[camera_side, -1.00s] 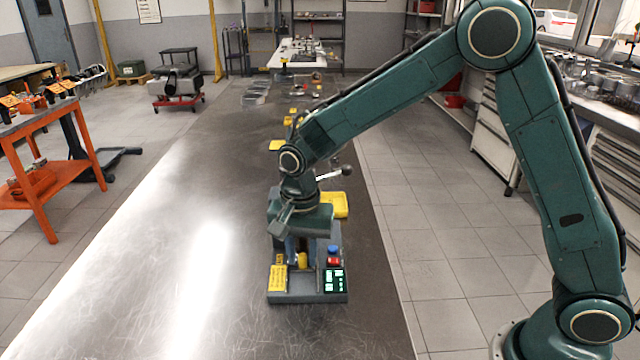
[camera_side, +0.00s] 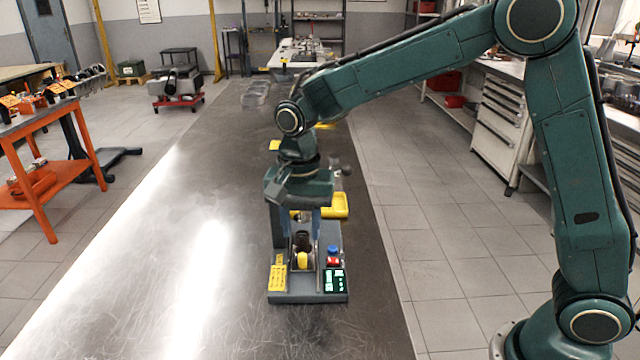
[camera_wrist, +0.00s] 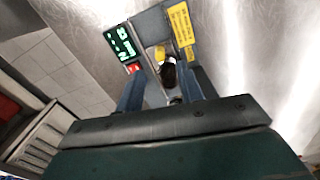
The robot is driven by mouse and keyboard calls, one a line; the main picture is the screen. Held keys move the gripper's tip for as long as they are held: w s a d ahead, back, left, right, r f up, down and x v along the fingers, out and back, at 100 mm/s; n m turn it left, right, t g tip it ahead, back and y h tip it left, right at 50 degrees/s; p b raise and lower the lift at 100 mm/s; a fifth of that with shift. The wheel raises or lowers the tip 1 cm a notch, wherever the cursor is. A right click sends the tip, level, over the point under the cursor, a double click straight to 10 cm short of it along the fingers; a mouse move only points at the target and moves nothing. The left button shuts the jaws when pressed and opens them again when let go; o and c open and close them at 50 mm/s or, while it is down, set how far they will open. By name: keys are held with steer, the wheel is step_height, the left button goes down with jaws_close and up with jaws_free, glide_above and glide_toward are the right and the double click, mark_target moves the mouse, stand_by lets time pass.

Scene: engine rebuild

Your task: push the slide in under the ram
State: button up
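A grey press fixture (camera_side: 305,297) stands on the metal table, also in the wrist view (camera_wrist: 150,23). Its slide lies low at the front with a yellow knob (camera_side: 302,258), also in the wrist view (camera_wrist: 160,53). A dark round part (camera_side: 302,240) sits just behind the knob and shows in the wrist view (camera_wrist: 168,75). My gripper (camera_side: 304,228) is over the fixture, its two blue fingers apart, one each side of the dark part as seen from the wrist. I see nothing held. The ram is hidden behind my gripper; whether the slide is under it I cannot tell.
The fixture carries a yellow label (camera_side: 278,279), a green-lit display (camera_side: 335,280) and red and blue buttons (camera_side: 333,256). A lever with a dark ball (camera_side: 346,170) sticks out behind. A yellow tray (camera_side: 336,206) is beside it. The table at left is clear.

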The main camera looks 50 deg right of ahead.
step_height(320, 180, up, 7)
steer(key=shift+r, duration=0.15)
stand_by(0.4)
steer(key=c, duration=0.6)
steer(key=shift+s+a, duration=0.1)
steer(key=shift+s, duration=0.05)
jaws_close()
steer(key=n+t, duration=0.7)
steer(key=n, duration=1.3)
glide_toward(302, 256)
steer(key=s+a, duration=0.3)
steer(key=s, duration=0.3)
steer(key=shift+s+r, duration=0.3)
steer(key=shift+r, duration=0.05)
